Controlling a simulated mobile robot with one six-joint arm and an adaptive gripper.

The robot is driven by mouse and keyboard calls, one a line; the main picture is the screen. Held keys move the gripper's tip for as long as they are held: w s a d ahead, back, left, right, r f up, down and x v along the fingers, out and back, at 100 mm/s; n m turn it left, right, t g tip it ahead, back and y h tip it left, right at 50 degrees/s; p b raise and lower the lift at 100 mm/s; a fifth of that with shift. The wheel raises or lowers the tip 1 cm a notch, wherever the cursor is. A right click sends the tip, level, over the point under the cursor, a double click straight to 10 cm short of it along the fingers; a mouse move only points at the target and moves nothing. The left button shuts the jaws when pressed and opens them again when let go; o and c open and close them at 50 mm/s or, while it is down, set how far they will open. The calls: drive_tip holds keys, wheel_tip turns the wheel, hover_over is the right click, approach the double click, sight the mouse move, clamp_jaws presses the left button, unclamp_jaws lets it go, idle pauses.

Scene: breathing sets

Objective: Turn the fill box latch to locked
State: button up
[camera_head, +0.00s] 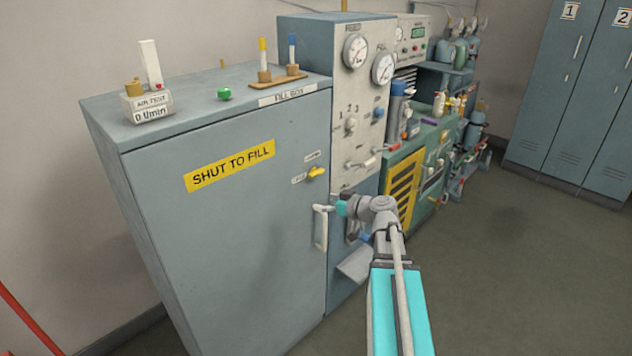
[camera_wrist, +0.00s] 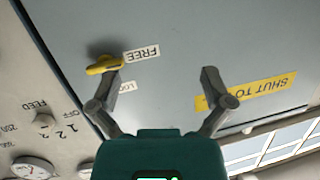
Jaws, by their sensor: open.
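The fill box (camera_head: 225,235) is a blue-grey cabinet with a shut door. Its yellow latch (camera_head: 317,172) is at the door's upper right and points left toward the lower label, FREE. The lock label (camera_wrist: 127,87) is partly hidden by that finger. My gripper (camera_wrist: 160,76) is open and empty, its fingers wide apart, with the latch off to the left side rather than between them. In the head view my gripper is near the door's right edge, its fingers hard to make out.
A white door handle (camera_head: 320,230) sits below the latch, close to my arm. A gauge panel (camera_head: 362,105) stands right of the door. A yellow SHUT TO FILL sign (camera_head: 230,166) is on the door. Floor (camera_head: 510,265) to the right is clear.

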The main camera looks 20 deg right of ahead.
sight(319, 173)
drive_tip(key=d+r+t+h+b, duration=0.1)
drive_tip(key=d+r+t, duration=0.1)
drive_tip(key=d, duration=0.6)
drive_tip(key=shift+s+d+m+t, duration=0.2)
drive_tip(key=shift+m+t, duration=0.1)
drive_tip(key=shift+t, duration=0.5)
drive_tip(key=shift+w+a, duration=0.1)
drive_tip(key=shift+w, duration=0.1)
drive_tip(key=x, duration=1.3)
drive_tip(key=shift+w+f, duration=0.15)
drive_tip(key=shift+w, duration=0.15)
